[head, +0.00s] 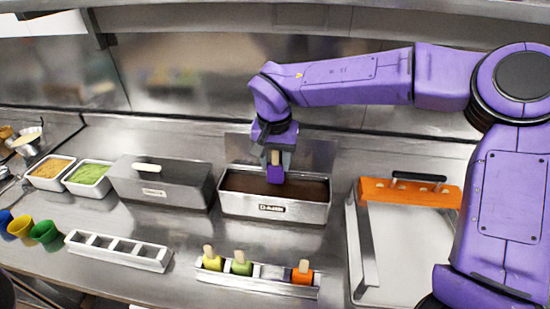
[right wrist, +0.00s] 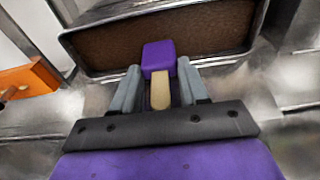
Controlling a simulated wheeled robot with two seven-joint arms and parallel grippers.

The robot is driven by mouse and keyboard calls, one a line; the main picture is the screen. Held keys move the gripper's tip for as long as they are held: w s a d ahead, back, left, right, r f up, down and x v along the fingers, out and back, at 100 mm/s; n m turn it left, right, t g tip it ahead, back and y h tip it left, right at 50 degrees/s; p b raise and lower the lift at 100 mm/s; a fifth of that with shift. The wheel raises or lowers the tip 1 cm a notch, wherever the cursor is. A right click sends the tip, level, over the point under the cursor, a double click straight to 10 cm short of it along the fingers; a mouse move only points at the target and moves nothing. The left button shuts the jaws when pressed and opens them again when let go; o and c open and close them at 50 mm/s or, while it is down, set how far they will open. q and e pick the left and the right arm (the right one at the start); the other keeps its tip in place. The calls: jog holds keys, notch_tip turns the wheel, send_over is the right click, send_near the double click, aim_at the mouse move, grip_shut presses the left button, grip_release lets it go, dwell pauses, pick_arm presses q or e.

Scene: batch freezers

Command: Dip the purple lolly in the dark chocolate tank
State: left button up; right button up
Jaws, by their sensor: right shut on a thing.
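The purple lolly (head: 275,174) hangs from my right gripper (head: 275,155), which is shut on its wooden stick. In the head view the lolly is upright, stick up, and overlaps the dark chocolate in the open tank labelled DARK (head: 310,212). I cannot tell whether its lower end touches the chocolate. In the right wrist view the purple lolly (right wrist: 159,57) and its stick (right wrist: 160,93) show between the fingers (right wrist: 160,88), with the tank (right wrist: 170,73) and its brown contents beyond. My left gripper is not in view.
A lidded steel tank (head: 185,190) stands left of the dark tank. A rack (head: 225,280) holds yellow, green and orange lollies; an empty slotted rack (head: 90,253) is at its left. A tray with an orange bar (head: 455,193) is at the right. Topping tubs (head: 88,187) and coloured cups (head: 44,233) are left.

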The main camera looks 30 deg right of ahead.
aim_at(275, 182)
jog(key=shift+s+f, duration=0.15)
jog(key=shift+f, duration=0.65)
jog(key=shift+f+b, duration=0.45)
jog(key=shift+f, duration=0.35)
jog(key=shift+w+f+b, duration=0.15)
jog(key=shift+f+b, duration=0.1)
jog(key=shift+f, duration=0.8)
jog(key=shift+w+f+b, duration=0.1)
jog(key=shift+f+b, duration=0.15)
jog(key=shift+f, duration=0.8)
jog(key=shift+s+p, duration=0.1)
jog(key=shift+p, duration=0.6)
jog(key=shift+r, duration=0.1)
notch_tip(275, 182, up, 5)
jog(key=p, duration=0.6)
jog(key=shift+r+p, duration=0.1)
jog(key=shift+p, duration=0.3)
notch_tip(275, 182, up, 3)
jog(key=p, duration=0.2)
jog(key=shift+f+p, duration=0.2)
jog(key=shift+p, duration=0.1)
jog(key=shift+f, duration=0.1)
